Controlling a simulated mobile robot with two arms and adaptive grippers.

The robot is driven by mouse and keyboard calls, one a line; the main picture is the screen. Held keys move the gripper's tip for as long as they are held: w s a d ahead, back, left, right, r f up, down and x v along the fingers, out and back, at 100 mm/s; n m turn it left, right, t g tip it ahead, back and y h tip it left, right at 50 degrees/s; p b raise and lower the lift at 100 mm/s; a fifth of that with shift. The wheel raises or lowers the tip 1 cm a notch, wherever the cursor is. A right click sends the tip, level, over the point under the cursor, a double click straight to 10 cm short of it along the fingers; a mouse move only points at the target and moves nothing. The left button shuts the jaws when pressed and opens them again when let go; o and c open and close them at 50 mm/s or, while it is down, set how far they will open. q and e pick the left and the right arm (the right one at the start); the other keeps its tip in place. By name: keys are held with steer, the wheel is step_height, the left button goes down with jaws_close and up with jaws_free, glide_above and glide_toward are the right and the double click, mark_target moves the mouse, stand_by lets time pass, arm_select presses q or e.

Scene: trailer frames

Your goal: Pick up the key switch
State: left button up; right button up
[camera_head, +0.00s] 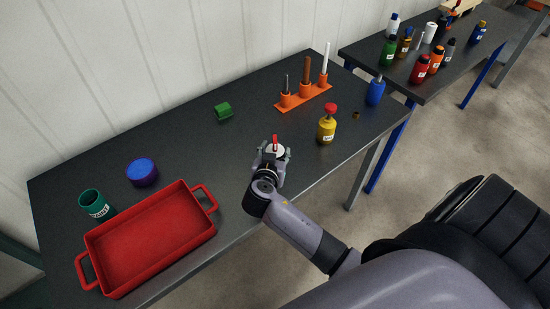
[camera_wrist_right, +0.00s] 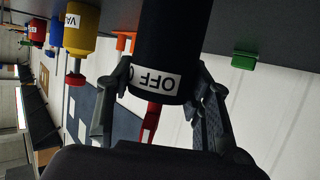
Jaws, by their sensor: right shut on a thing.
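The key switch is a black cylinder (camera_wrist_right: 175,40) with a white OFF label and a red key part (camera_wrist_right: 150,122) in the right wrist view. In the head view its pale top and red key (camera_head: 275,141) show between my fingers. My right gripper (camera_head: 274,155) is over the front part of the dark table, shut on the key switch, with one finger on each side in the right wrist view (camera_wrist_right: 160,88). Whether the switch's base touches the table is unclear. My left gripper is not in view.
A red tray (camera_head: 150,240), a teal cup (camera_head: 94,204) and a blue round container (camera_head: 142,171) are at left. A green block (camera_head: 223,112), an orange peg stand (camera_head: 304,97), a yellow bottle (camera_head: 326,130) and a blue bottle (camera_head: 375,91) stand behind and right. A second table (camera_head: 395,75) holds several bottles.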

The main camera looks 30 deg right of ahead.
steer(key=c, duration=0.3)
steer(key=shift+r, duration=0.15)
